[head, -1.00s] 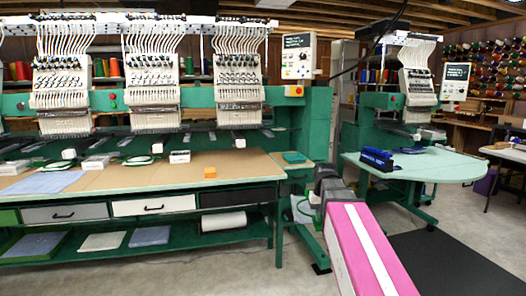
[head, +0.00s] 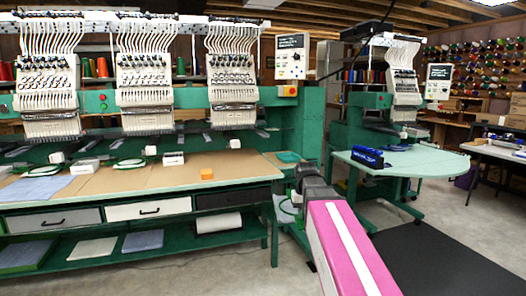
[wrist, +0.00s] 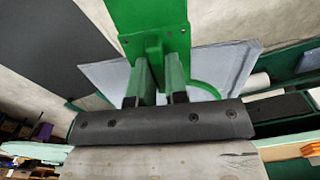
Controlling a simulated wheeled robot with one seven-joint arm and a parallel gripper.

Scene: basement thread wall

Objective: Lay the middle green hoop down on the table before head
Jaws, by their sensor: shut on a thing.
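My gripper (wrist: 158,82) is shut on a green bracket (wrist: 150,30) with screws, which seems to belong to a green hoop (wrist: 207,88). A grey cloth panel (wrist: 230,65) spreads around the hoop, partly hidden by the fingers and bracket. In the head view, a bit of this hoop and cloth (head: 287,209) shows left of my dark wrist, low beside the table's right end; the fingers are hidden there. The long table (head: 108,186) runs before the embroidery heads. The middle head (head: 143,92) stands behind it. Another green hoop (head: 127,164) lies on the table below that head.
An orange block (head: 207,174), white boxes and a bluish cloth (head: 35,189) lie on the long table. A lower shelf holds folded cloths (head: 143,240). A rounded green table (head: 425,162) stands right, with a blue holder (head: 367,156). Bare tabletop shows around the orange block.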

